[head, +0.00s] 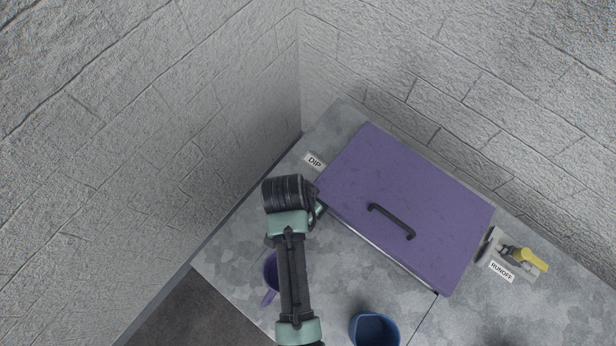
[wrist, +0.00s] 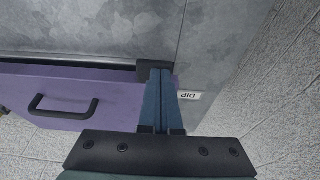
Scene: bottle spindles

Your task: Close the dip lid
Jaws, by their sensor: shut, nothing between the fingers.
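The purple dip lid (head: 410,190) with a black bar handle (head: 391,221) lies over its place on the grey counter. It looks flat or nearly flat, with a dark line along its front edge; I cannot tell whether a small gap remains. The DIP label (head: 314,161) is beside its left corner. In the wrist view the lid (wrist: 105,105) and its handle (wrist: 63,106) show at the left. My gripper (head: 317,212) is at the lid's front left corner. Its blue fingers (wrist: 160,75) are together and empty, over or against that corner; contact is unclear.
A purple mug (head: 270,272) stands left of the lid, partly behind my arm. A blue cup (head: 374,329) stands at the front. A yellow-handled valve (head: 530,259) and the RUNOFF label (head: 501,271) are at the right. Block walls (head: 450,80) close off the back and left.

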